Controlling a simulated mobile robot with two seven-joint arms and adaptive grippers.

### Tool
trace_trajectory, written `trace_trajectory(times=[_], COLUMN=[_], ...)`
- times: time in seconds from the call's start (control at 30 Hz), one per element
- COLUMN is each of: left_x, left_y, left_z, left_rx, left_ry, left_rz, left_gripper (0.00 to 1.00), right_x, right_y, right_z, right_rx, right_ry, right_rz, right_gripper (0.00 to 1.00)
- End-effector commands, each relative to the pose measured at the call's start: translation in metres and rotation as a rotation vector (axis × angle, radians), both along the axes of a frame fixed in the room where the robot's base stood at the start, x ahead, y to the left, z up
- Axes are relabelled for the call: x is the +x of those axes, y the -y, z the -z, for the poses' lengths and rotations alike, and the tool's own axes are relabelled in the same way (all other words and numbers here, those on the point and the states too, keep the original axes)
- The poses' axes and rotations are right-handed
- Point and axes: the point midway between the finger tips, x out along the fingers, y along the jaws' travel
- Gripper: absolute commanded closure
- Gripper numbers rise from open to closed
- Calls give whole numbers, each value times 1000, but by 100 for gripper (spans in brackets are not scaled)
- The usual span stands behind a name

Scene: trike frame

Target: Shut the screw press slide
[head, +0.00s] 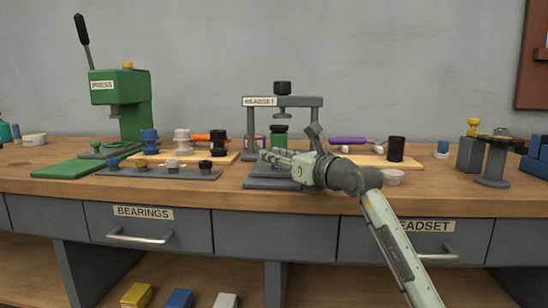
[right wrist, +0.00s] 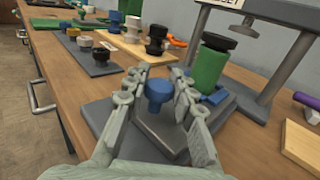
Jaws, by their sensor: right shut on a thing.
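The screw press (head: 316,101), labelled HEADSET, is a dark grey frame with a black screw knob (head: 282,88) on top. Its grey slide plate (right wrist: 172,135) sticks out toward the bench's front edge and carries a blue knob (right wrist: 160,90). A green cylinder with a black cap (head: 279,138) stands behind the knob; in the right wrist view it (right wrist: 210,65) has a blue piece beside it. My right gripper (head: 264,156) is low in front of the press, its fingers on either side of the blue knob and shut on it. My left gripper is not in view.
Left of the press are a grey strip with several small parts (head: 150,174), a wooden board with cups, and a green press (head: 120,95). To the right are a wooden board (head: 375,161) with a black cup (head: 396,148) and a grey stand (head: 493,165).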

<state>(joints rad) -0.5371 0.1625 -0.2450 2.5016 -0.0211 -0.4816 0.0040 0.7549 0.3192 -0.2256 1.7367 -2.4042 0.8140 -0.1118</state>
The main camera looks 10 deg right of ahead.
Motion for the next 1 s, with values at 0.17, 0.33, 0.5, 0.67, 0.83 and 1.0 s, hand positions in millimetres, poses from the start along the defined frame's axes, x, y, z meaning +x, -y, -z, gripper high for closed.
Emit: trace_trajectory(times=[0.17, 0.33, 0.5, 0.67, 0.83, 1.0], left_x=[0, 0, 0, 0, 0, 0], left_y=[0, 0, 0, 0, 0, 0], left_z=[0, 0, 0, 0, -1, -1], left_rx=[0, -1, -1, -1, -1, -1], left_ry=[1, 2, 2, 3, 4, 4], left_rz=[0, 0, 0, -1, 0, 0], left_gripper=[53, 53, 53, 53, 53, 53], right_x=[0, 0, 0, -7, -31, -64], right_y=[0, 0, 0, 3, 18, 36], right_z=[0, 0, 0, 1, 1, 1], right_rx=[0, 0, 0, -1, -3, -4], right_ry=[1, 0, 0, 0, 1, 1], right_rz=[0, 0, 0, 0, 2, 2], right_gripper=[67, 53, 53, 53, 53, 53])
